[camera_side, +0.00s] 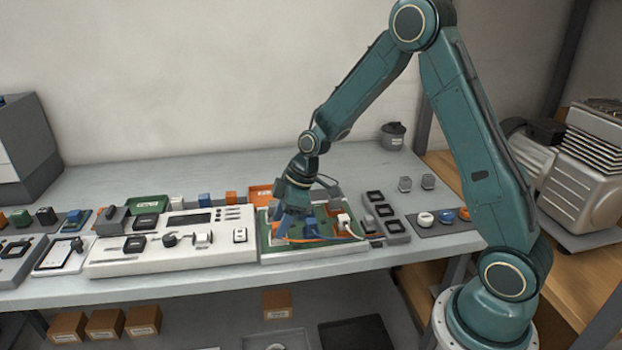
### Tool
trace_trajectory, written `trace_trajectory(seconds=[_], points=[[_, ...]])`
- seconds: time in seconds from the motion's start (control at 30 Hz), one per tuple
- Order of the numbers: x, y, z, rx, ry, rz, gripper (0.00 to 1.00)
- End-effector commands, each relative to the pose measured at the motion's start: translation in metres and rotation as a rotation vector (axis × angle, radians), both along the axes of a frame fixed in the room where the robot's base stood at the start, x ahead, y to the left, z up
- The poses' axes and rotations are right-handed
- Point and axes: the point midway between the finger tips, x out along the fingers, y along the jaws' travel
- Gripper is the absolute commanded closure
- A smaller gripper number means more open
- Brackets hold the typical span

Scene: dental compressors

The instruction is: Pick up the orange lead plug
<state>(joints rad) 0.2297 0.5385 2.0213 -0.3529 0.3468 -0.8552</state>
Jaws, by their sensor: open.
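My gripper (290,212) is open and points down over the green board (264,232) in the white-edged tray. An orange lead (325,240) runs along the front of the board, below and to the right of my gripper. Its plug is too small, or too hidden by my gripper, to make out for certain. Blue parts (309,227) show just right of the fingertips. I cannot tell whether the fingers touch anything on the board.
A white plug-like block (344,220) stands at the board's right side. A white panel (170,257) with a display and knobs lies to the left. A grey holder with black frames (386,211) is to the right. The back of the table (200,174) is largely clear.

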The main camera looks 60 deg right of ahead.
Motion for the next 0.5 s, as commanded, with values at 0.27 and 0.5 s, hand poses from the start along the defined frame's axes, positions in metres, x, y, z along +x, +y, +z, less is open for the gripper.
trace_trajectory(seconds=[0.27,0.5], points=[[0.0032,0.0031,-0.0104,-0.001,-0.001,0.001,0.51],[0.0031,0.0030,-0.0101,-0.001,-0.001,0.000,0.51]])
